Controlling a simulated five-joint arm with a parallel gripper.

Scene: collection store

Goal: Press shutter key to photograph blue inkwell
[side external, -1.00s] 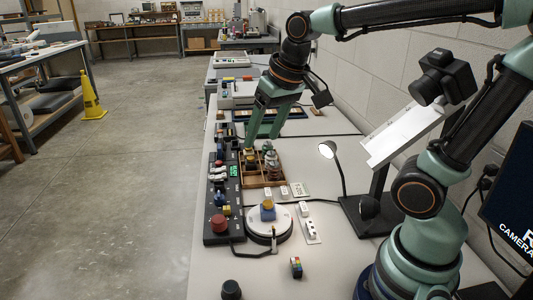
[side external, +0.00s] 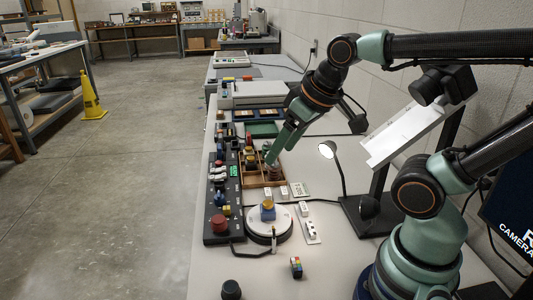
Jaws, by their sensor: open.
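The blue inkwell (side external: 268,213) with a yellowish top stands on the round white turntable (side external: 284,222). A black control panel (side external: 224,238) lies along the table's left edge. It carries a red round button (side external: 219,223), a blue knob (side external: 219,199), a small green display (side external: 234,171) and several other small controls. I cannot tell which is the shutter key. My gripper (side external: 270,160) is open, with its fingers pointing down over the right part of the wooden tray, right of the panel. I cannot tell whether its tips touch anything there.
The compartmented wooden tray (side external: 256,184) holds several small bottles, partly hidden by my gripper. A multicoloured cube (side external: 296,267) and a black knob (side external: 231,290) are in front.

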